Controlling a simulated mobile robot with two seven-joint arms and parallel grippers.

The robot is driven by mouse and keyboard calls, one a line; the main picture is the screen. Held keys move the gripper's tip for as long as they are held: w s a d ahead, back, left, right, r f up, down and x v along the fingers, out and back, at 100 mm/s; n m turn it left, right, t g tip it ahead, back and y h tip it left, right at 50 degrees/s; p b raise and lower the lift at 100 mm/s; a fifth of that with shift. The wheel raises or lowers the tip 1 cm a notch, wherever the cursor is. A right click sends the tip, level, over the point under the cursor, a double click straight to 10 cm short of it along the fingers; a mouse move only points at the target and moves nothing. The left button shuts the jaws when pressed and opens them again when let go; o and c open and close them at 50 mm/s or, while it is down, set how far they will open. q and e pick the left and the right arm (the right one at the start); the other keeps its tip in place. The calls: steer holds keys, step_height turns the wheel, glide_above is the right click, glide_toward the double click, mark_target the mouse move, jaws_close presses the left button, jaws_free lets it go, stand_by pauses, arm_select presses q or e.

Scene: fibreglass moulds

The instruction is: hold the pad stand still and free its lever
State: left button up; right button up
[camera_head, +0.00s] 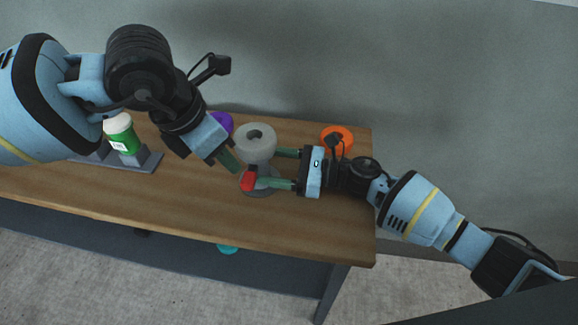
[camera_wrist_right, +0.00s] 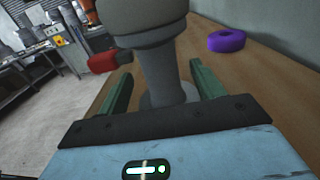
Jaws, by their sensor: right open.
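The grey pad stand (camera_head: 255,140) stands upright on the wooden table, with a round head, a narrow column (camera_wrist_right: 172,68) and a flat base. Its red lever (camera_head: 248,180) sticks out low on the near side; it also shows in the right wrist view (camera_wrist_right: 103,61). My right gripper (camera_head: 271,169) is open, one finger on each side of the column, below the head. The right wrist view shows gaps between column and fingers. My left gripper (camera_head: 233,167) points down just left of the stand, near the lever; its finger opening is hidden.
A purple ring (camera_head: 222,122) lies behind the stand, close to my left gripper. An orange ring (camera_head: 337,137) lies at the back right. A green-and-white bottle (camera_head: 122,136) stands on a grey tray (camera_head: 147,163) at left. The front tabletop (camera_head: 190,207) is clear.

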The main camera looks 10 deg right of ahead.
mark_target(258, 164)
steer(key=shift+x, duration=1.95)
arm_select(q)
steer(key=shift+c, duration=0.2)
arm_select(e)
steer(key=c, duration=1.4)
arm_select(q)
steer(key=shift+w+a, duration=0.15)
steer(key=shift+w, duration=0.1)
steer(key=c, duration=0.5)
arm_select(e)
steer(key=shift+o, duration=0.2)
arm_select(q)
steer(key=w+a+n+g+h, duration=0.1)
steer(key=w+a+n, duration=0.1)
steer(key=w+a+f+n+g+h, duration=0.1)
steer(key=w+a+n, duration=0.1)
steer(key=shift+a+g, duration=0.3)
steer(key=shift+g, duration=0.1)
jaws_close()
steer(key=w+a+f+n+g+h, duration=0.1)
steer(key=w+a+n+g+h, duration=0.1)
steer(key=a, duration=0.4)
steer(key=shift+w+a+f+n+h, duration=0.3)
steer(key=shift+a+f+n+h, duration=0.1)
steer(key=shift+n+h, duration=0.5)
